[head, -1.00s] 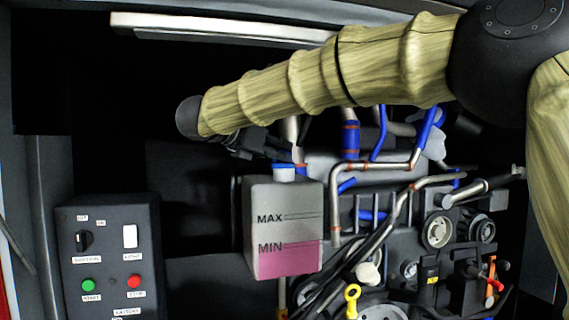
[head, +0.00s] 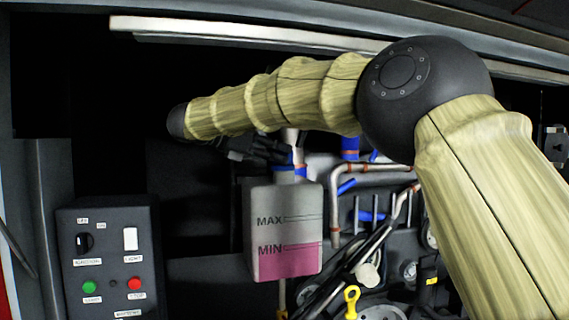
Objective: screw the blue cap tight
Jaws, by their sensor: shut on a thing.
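The blue cap (head: 284,169) sits on the neck of a translucent tank (head: 285,208) in the middle of the head view. The tank has MAX and MIN marks, and pink fluid stands near the MIN line. My gripper (head: 285,162) is dark and comes down onto the cap from the upper left. It is shut on the cap and hides most of its top and sides. Only a thin blue strip shows, so I cannot tell how the cap sits on its thread.
A control box (head: 108,255) with a green and a red button stands at the left. Metal pipes (head: 370,168), blue hoses and black hoses crowd the right of the tank. A yellow-handled dipstick (head: 351,300) is below right. Dark open space lies left of the tank.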

